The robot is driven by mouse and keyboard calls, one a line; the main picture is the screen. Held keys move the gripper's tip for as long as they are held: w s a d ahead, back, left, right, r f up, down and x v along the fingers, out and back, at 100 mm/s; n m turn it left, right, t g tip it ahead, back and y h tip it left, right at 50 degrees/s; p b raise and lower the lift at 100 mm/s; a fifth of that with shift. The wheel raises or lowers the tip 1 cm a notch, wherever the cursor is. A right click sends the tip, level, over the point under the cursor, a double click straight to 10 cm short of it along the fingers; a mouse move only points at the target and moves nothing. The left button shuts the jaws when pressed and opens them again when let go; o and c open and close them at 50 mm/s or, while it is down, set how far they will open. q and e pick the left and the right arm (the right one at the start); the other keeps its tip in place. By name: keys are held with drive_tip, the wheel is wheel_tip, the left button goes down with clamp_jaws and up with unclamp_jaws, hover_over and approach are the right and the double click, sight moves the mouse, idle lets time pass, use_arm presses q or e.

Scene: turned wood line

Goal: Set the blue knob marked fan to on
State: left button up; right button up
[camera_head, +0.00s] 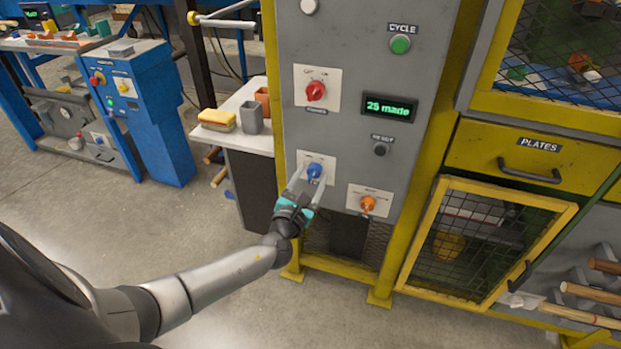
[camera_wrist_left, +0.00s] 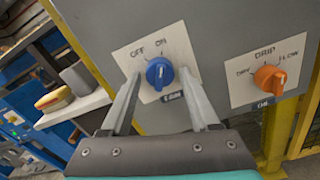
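The blue knob (camera_head: 314,170) sits on a white plate low on the grey panel. In the left wrist view the blue knob (camera_wrist_left: 160,73) has OFF at its upper left, ON above it and a small dark label below. Its pale mark looks roughly upright in the picture, nearer ON than OFF, but it is too small to be sure. My left gripper (camera_head: 306,183) is open, and in the left wrist view its fingers (camera_wrist_left: 160,84) stand either side of the knob with apparent gaps. My right gripper is not in view.
An orange knob (camera_head: 367,204) is to the right of the blue one. A red knob (camera_head: 315,91), a green display (camera_head: 389,108), a black button (camera_head: 380,150) and a green button (camera_head: 400,44) are higher. A side shelf (camera_head: 240,140) holds a sponge (camera_head: 217,118) and cups.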

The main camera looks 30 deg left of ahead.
use_arm(q)
drive_tip(key=shift+o, duration=0.7)
drive_tip(key=shift+s+d, duration=0.15)
drive_tip(key=shift+s, duration=0.3)
drive_tip(key=p+v, duration=0.4)
drive_tip(key=v, duration=1)
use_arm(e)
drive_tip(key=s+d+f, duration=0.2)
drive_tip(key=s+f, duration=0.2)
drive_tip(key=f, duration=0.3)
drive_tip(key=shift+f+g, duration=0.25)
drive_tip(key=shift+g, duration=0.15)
use_arm(q)
drive_tip(key=shift+s+d+r, duration=0.1)
